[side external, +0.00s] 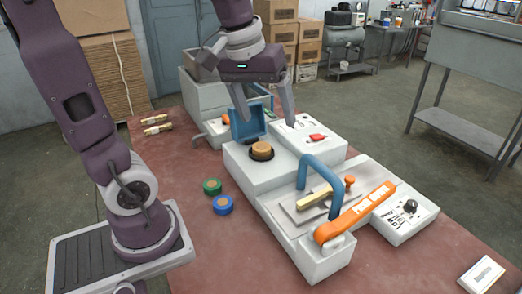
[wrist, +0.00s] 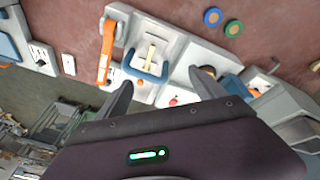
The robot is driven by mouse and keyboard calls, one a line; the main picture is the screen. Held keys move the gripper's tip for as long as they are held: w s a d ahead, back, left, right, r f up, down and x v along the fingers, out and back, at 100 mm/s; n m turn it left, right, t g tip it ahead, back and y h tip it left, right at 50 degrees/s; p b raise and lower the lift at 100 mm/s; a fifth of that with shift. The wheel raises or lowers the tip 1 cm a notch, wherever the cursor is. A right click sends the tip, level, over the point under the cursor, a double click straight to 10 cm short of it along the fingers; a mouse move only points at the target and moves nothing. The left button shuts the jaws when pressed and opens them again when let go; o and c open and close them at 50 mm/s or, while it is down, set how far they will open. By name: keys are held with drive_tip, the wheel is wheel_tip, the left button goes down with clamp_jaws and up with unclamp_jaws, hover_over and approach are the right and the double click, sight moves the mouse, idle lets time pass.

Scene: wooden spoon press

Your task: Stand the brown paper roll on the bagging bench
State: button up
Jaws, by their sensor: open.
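A short light-brown cylinder (side external: 261,148) sits on a black round base on a white machine block, in front of a raised blue lid (side external: 247,122). I cannot tell which of these is the brown paper roll. No surface is clearly marked as the bagging bench. My gripper (side external: 267,119) is open and empty above the machine, its fingers pointing down. In the wrist view the open fingers (wrist: 162,78) have nothing between them.
A green roll (side external: 212,186) and a blue roll (side external: 222,205) lie left of the machine. A blue arched handle (side external: 320,180) and an orange lever (side external: 355,212) rise at its front. A grey metal stand (side external: 450,135) is at the right.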

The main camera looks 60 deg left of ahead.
drive_tip(key=w+a+f+n+g, duration=0.1)
drive_tip(key=w+a+f+n, duration=0.2)
drive_tip(key=w+a, duration=0.3)
drive_tip(key=n+g, duration=0.2)
drive_tip(key=n, duration=0.6)
hover_over(262, 146)
wheel_tip(262, 146, down, 14)
drive_tip(key=shift+r, duration=0.1)
wheel_tip(262, 146, down, 6)
drive_tip(key=shift+f, duration=0.25)
drive_tip(key=c, duration=1.6)
wheel_tip(262, 146, up, 10)
drive_tip(key=f, duration=0.1)
drive_tip(key=s+d+f+m, duration=0.1)
drive_tip(key=d+m, duration=0.5)
drive_tip(key=d, duration=0.1)
drive_tip(key=s+d+f+m, duration=0.1)
drive_tip(key=d+f+m, duration=0.1)
drive_tip(key=d+m, duration=0.4)
drive_tip(key=s+d+f+m, duration=0.1)
drive_tip(key=d+m, duration=0.5)
drive_tip(key=d, duration=0.4)
drive_tip(key=shift+s+f, duration=0.25)
drive_tip(key=shift+s, duration=0.1)
